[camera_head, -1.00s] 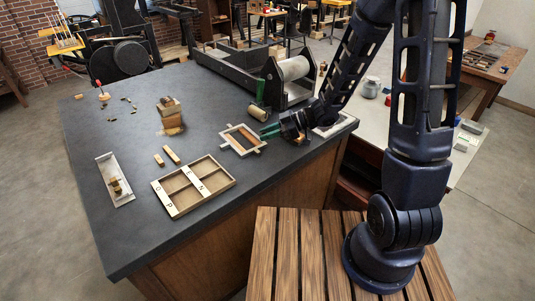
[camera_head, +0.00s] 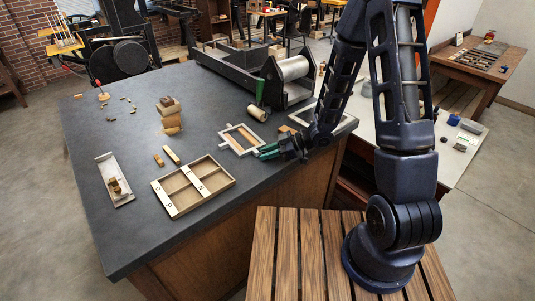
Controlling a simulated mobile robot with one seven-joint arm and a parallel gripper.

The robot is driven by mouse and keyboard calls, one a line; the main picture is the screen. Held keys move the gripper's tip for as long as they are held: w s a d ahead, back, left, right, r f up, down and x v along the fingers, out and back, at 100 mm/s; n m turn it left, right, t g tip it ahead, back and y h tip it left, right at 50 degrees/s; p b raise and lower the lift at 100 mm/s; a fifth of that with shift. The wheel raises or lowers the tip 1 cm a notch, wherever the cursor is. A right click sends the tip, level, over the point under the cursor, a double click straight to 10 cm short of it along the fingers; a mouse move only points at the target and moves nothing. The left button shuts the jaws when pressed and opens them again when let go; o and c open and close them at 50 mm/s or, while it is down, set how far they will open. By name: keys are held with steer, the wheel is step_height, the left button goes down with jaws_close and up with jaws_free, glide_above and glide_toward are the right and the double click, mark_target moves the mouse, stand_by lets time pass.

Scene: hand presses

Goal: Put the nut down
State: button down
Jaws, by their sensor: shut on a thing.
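My gripper (camera_head: 268,152), with green fingers, is low over the dark table top (camera_head: 135,225), just right of the small pale frame (camera_head: 228,147) with a wooden piece inside it. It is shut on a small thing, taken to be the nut. The nut itself is too small and too covered by the fingers to make out. I cannot tell whether it touches the table or the frame.
A compartmented tray (camera_head: 176,206) stands at the front, a metal tray (camera_head: 124,194) at left. Stacked wooden blocks (camera_head: 171,125) stand behind. A press with a roller (camera_head: 292,68) fills the back right. The table's left front is clear.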

steer(key=shift+f, duration=0.3)
steer(key=c, duration=1.2)
jaws_free()
